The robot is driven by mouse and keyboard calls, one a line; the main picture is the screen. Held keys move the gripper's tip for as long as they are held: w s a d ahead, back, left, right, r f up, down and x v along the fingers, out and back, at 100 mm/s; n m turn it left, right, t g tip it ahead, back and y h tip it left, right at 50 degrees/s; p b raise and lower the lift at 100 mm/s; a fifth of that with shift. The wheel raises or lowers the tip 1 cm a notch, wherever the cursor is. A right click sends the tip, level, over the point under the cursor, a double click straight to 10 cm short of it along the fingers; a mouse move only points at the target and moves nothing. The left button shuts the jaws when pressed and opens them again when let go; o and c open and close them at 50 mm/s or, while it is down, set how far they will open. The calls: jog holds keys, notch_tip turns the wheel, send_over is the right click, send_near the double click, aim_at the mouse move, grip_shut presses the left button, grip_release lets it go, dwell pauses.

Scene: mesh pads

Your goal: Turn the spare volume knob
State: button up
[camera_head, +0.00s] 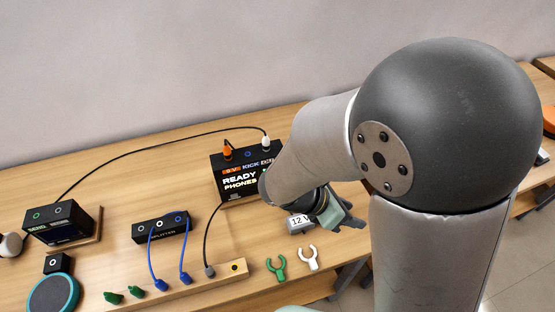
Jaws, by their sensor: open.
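I cannot clearly make out the spare volume knob in the head view. My gripper (338,218) hangs at the end of the arm, beside the box labelled 12 V (300,224) and right of the black READY PHONES box (240,187). Its jaws are open, and I see nothing between them. My forearm covers the right part of the READY PHONES box, so any control there is hidden. An orange plug (227,152) and a white plug (266,143) stand on top of this box.
A splitter box (143,232) with blue cables, a black SEND box (62,219), a teal-rimmed round pad (73,290) and green plugs (134,291) are on the left. Green (277,270) and white (309,259) forked clips lie near the front edge. Bare wood (110,180) shows behind.

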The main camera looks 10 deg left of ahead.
jog(key=s+a+f+n+t+y, duration=0.1)
jog(key=a+f+n+t+y, duration=0.2)
jog(key=a+n, duration=0.5)
jog(key=a+f+n+t+y, duration=0.1)
jog(key=a+f+n+t, duration=0.1)
jog(key=a+n+t, duration=0.45)
jog(key=s+a+f+n+t+y, duration=0.1)
jog(key=a+f+n+t+y, duration=0.15)
jog(key=a+n, duration=0.6)
jog(key=p+x, duration=0.1)
jog(key=x, duration=0.4)
jog(key=p+x, duration=0.1)
jog(key=x, duration=0.5)
jog(key=shift+w+d+f+p, duration=0.2)
jog(key=shift+f+p, duration=0.1)
jog(key=shift+p, duration=0.1)
grip_shut()
